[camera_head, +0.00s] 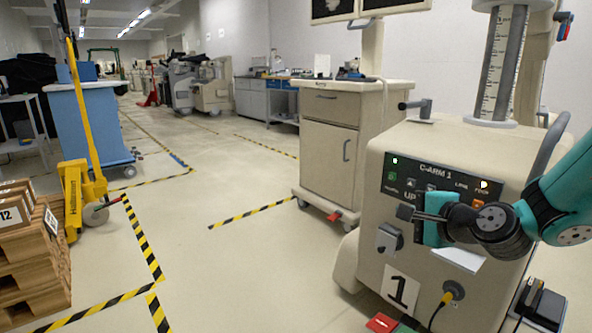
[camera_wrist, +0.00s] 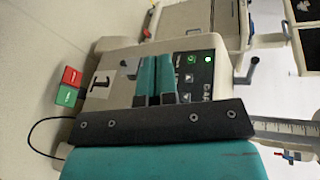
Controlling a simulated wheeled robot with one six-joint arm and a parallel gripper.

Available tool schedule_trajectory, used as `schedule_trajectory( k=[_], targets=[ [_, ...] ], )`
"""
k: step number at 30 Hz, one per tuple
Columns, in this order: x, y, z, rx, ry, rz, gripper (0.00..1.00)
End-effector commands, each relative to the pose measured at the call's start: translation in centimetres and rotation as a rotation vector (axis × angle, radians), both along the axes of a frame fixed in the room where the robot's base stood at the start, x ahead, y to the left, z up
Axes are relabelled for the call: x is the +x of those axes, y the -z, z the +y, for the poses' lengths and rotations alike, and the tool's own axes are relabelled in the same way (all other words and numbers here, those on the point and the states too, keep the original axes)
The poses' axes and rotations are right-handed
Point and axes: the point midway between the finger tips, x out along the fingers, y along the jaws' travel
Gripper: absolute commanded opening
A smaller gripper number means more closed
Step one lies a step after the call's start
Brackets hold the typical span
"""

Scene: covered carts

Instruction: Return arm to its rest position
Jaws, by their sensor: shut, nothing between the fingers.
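My gripper (camera_head: 408,213) is at the right in the head view, at the end of my teal arm, in front of the C-arm machine's front panel. In the wrist view its two teal fingers (camera_wrist: 157,78) are together with nothing between them. The cream C-arm machine (camera_head: 370,225) carries a dark control panel (camera_head: 432,180) with a lit green light and buttons. Part of the panel is hidden behind my gripper and wrist. I cannot tell whether the fingers touch the machine.
A cream drawer cart (camera_head: 327,150) stands behind the machine. A yellow pallet jack (camera_head: 75,190) and wooden crates (camera_head: 32,262) are at the left. The middle floor (camera_head: 240,270) is clear, with striped tape. Red and green pedals (camera_wrist: 68,86) lie by the machine's base.

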Motion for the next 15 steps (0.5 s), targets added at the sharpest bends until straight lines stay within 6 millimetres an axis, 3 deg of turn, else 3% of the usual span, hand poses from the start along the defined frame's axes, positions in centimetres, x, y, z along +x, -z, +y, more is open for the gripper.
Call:
schedule_trajectory(
  k=[1,3,6,10,15],
  targets=[
    [-2.4,-1.1,3.4,-0.137,-0.163,0.001,0.00],
    [-6.2,-1.6,6.8,-0.333,-0.389,0.007,0.00],
    [-12.2,-1.9,9.8,-0.585,-0.695,0.001,0.00],
    [-19.0,-2.0,10.9,-0.833,-1.025,-0.020,0.00],
    [-26.1,-2.2,10.0,-1.054,-1.372,-0.049,0.00]
  ],
)
